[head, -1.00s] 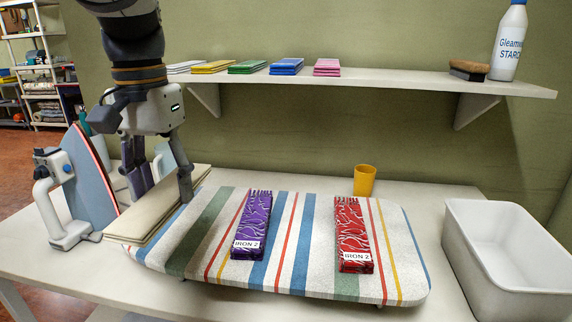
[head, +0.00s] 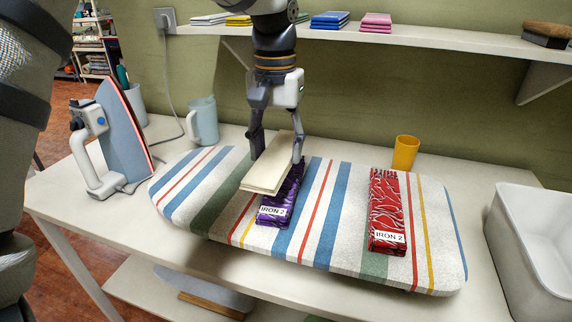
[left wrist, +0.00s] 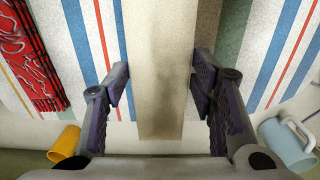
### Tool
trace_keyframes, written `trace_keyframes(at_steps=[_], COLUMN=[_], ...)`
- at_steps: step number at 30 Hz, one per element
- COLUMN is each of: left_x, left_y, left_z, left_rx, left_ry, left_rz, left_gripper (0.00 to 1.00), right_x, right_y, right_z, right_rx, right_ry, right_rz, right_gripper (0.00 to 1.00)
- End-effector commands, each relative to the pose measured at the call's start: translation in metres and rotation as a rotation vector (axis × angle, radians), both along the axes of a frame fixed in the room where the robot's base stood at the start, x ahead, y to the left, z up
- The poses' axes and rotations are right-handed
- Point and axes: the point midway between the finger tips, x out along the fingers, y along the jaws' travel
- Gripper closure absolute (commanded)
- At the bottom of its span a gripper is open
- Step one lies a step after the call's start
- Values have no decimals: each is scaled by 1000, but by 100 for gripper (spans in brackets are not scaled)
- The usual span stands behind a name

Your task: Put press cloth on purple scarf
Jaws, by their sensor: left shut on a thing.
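The cream folded press cloth (head: 267,178) is gripped by my left gripper (head: 277,158), whose two fingers close on its sides. It is over the back and left part of the purple scarf (head: 290,203), whose front end with an "IRON 2" label and right edge show. I cannot tell whether the cloth touches the scarf. In the left wrist view the cloth (left wrist: 158,70) lies between the two fingers (left wrist: 160,88) and hides the scarf. My right gripper is not in view.
The striped ironing board (head: 335,225) also bears a red scarf (head: 385,205) labelled "IRON 2". An iron (head: 110,140) and a pale blue mug (head: 203,122) are left; a yellow cup (head: 405,152) is behind, a white bin (head: 535,250) right. A shelf (head: 430,42) runs above.

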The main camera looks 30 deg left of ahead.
Motion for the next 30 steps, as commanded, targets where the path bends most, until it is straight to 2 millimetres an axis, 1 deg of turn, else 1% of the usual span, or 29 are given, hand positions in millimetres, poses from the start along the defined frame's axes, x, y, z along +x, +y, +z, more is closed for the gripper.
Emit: trace_keyframes(at_steps=[1,3,6,8,9,17,18,20,21,30], left_x=[6,15,13,13,13,12,13,13,13,13], left_y=[-3,-8,-7,-7,-7,-7,-7,-7,-7,-7], left_z=[-11,-27,-47,-51,-51,-50,-51,-50,-50,-48], left_rx=[0,1,0,-1,0,1,1,0,0,0], left_ry=[8,14,13,8,5,1,0,0,0,0], left_rz=[-2,-1,0,-1,-1,-1,-1,-1,-1,-1], left_gripper=[70,70,70,70,73,74,47,33,29,29], right_x=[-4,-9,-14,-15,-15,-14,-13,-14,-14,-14], right_y=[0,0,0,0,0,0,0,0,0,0], right_z=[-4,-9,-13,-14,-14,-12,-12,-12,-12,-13], right_rx=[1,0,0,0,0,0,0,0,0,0], right_ry=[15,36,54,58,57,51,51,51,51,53], right_rz=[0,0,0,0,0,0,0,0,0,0], right_gripper=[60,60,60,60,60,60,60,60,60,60])
